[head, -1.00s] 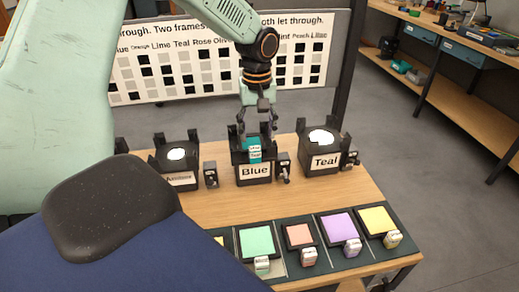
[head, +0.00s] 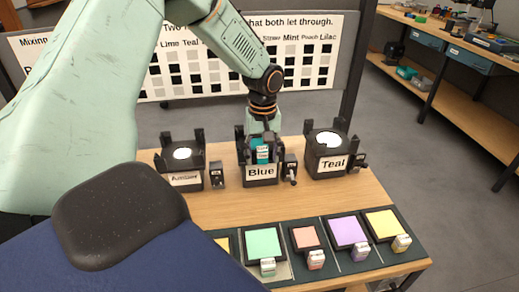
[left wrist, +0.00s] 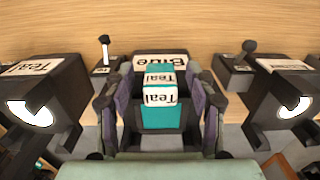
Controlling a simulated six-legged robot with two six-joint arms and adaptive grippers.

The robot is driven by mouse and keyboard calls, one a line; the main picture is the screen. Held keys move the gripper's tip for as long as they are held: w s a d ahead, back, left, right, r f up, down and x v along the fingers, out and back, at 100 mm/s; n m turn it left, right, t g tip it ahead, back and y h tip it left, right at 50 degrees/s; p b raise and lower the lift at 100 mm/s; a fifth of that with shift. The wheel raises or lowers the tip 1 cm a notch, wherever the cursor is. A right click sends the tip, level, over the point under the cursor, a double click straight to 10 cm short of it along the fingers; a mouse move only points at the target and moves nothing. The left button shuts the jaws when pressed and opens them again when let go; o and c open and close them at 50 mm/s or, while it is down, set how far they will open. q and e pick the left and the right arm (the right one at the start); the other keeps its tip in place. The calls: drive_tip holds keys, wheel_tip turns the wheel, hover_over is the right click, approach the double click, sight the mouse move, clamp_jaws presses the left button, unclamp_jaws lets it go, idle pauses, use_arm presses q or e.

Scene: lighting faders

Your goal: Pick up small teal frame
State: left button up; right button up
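The small teal frame (head: 262,154) stands in the holder of the lamp labelled Blue (head: 260,174). In the left wrist view its teal plate (left wrist: 160,117) and its handle block (left wrist: 160,86), marked Teal, are in the middle. My left gripper (head: 259,138) is lowered over the Blue lamp. In the left wrist view its fingers (left wrist: 160,100) stand on either side of the handle block, with a gap on both sides. It is open and holds nothing. The lower part of the frame is hidden in the holder. My right gripper is not in view.
The lamp labelled Teal (head: 328,163) stands to the right, and another lamp (head: 184,178) to the left; each has a small control box beside it. Along the front edge lie green (head: 263,243), salmon (head: 305,237), purple (head: 345,231) and yellow (head: 383,223) frames. Bare wood lies between.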

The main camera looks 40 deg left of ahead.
use_arm(q)
drive_tip(key=shift+d, duration=0.15)
drive_tip(key=shift+c, duration=1.4)
drive_tip(key=shift+s+r, duration=0.1)
drive_tip(key=shift+s, duration=0.1)
drive_tip(key=c, duration=0.4)
drive_tip(key=shift+w, duration=0.15)
clamp_jaws()
wheel_tip(320, 180, up, 10)
drive_tip(key=shift+f+p, duration=0.25)
drive_tip(key=shift+p, duration=0.65)
drive_tip(key=shift+r, duration=0.25)
